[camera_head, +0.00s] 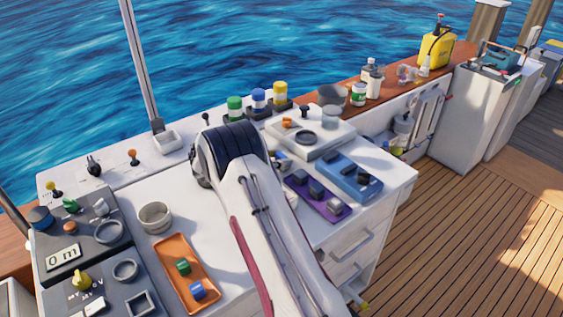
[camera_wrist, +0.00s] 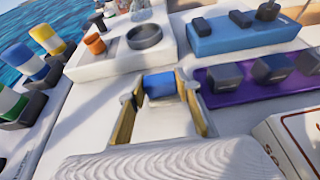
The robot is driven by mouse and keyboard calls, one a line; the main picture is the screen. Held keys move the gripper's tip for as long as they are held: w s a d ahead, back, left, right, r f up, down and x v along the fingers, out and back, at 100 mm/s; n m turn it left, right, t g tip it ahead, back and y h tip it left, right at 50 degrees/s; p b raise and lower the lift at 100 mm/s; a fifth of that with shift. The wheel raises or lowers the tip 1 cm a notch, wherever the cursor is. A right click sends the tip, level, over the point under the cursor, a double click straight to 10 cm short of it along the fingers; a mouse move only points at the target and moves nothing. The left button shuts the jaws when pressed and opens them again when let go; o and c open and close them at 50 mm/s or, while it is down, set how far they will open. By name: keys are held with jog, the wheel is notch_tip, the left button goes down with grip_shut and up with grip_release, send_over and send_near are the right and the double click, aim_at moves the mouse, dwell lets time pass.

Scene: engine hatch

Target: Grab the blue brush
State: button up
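A small blue block-like thing (camera_wrist: 159,85) lies on the white worktop just ahead of my gripper (camera_wrist: 160,98). It may be the blue brush, but no bristles or handle can be made out. The gripper's two yellowish fingers stand apart on either side of it, with visible gaps. In the head view my arm largely hides the gripper and this spot. A blue-topped cylinder (camera_head: 259,98) stands between green and yellow ones at the back edge; it also shows in the wrist view (camera_wrist: 20,60).
A purple tray with grey knobs (camera_wrist: 211,95) and a blue panel (camera_wrist: 240,40) lie to the right. A white raised plate with a grey ring (camera_wrist: 145,37) stands beyond. In the head view an orange tray (camera_head: 168,245) and a grey bowl (camera_head: 154,217) are left of my arm.

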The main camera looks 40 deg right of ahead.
jog(key=shift+r, duration=0.1)
dwell(0.3)
jog(key=shift+r, duration=0.8)
jog(key=r, duration=0.5)
jog(key=shift+a+r, duration=0.25)
jog(key=a, duration=1.7)
jog(key=shift+a, duration=0.25)
jog(key=shift+f, duration=0.1)
